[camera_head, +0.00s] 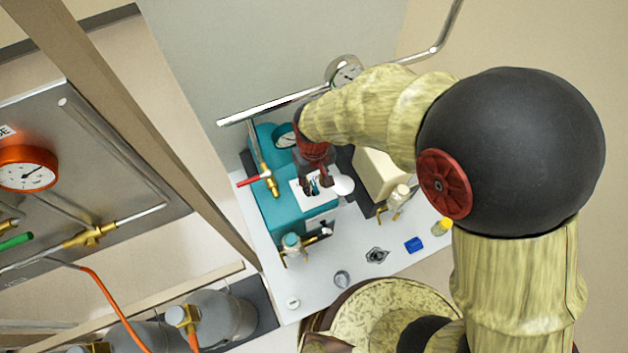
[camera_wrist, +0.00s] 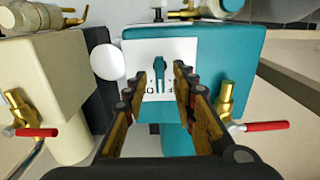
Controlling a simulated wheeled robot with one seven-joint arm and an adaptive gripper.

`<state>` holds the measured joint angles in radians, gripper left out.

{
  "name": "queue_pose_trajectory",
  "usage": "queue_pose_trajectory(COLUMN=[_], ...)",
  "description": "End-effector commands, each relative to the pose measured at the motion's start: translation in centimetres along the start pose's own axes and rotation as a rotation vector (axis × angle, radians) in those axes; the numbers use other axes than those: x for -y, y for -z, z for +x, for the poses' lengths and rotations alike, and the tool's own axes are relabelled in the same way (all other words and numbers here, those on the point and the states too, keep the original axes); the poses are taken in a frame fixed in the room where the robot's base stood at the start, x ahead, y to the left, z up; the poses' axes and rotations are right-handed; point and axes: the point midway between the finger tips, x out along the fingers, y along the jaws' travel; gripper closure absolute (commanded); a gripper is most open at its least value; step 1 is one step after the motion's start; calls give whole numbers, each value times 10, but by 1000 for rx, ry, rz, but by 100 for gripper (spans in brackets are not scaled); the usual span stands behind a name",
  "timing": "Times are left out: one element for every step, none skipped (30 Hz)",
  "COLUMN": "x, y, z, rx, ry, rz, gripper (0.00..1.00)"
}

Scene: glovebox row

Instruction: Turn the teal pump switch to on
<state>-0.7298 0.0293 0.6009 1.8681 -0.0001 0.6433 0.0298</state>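The teal pump (camera_head: 283,217) stands on the white bench; its body also fills the middle and right of the wrist view (camera_wrist: 228,55). A white plate on its face (camera_wrist: 138,52) carries the teal switch (camera_wrist: 158,72), a narrow lever that lies upright in the wrist view. Small dark marks show near its lower end, too small to read. My gripper (camera_wrist: 161,88) is open, with one finger on each side of the switch and gaps between. In the head view my gripper (camera_head: 316,187) is over the plate and hides much of the switch.
A cream pump (camera_wrist: 45,75) with a red-handled valve (camera_wrist: 37,132) stands close on the left in the wrist view. A red valve handle (camera_wrist: 267,126) sticks out at right. A white disc (camera_wrist: 107,61) is beside the plate.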

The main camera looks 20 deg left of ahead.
Motion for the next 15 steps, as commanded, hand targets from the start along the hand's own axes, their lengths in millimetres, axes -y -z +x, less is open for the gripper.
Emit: queue_pose_trajectory(x=[0, 0, 0, 0, 0, 0, 0, 0, 0, 0, 0, 0, 0, 0, 0], y=[0, 0, 0, 0, 0, 0, 0, 0, 1, 1, 1, 1, 2, 2, 1], z=[0, 0, 0, 0, 0, 0, -1, -3, -6, -8, -12, -18, -23, -29, -37], rx=[0, 0, 0, 0, 0, 0, -1, -1, -2, -3, -3, -4, -5, -5, -5], ry=[0, 0, 0, 0, 0, 0, 0, 0, 0, 0, 0, 0, 0, 0, 0], rz=[0, 0, 0, 0, 0, 0, 0, 0, 0, 0, 0, 0, 0, 0, 0], gripper=[73, 73, 73, 73, 73, 73, 73, 73, 73, 73, 73, 73, 73, 73, 73])
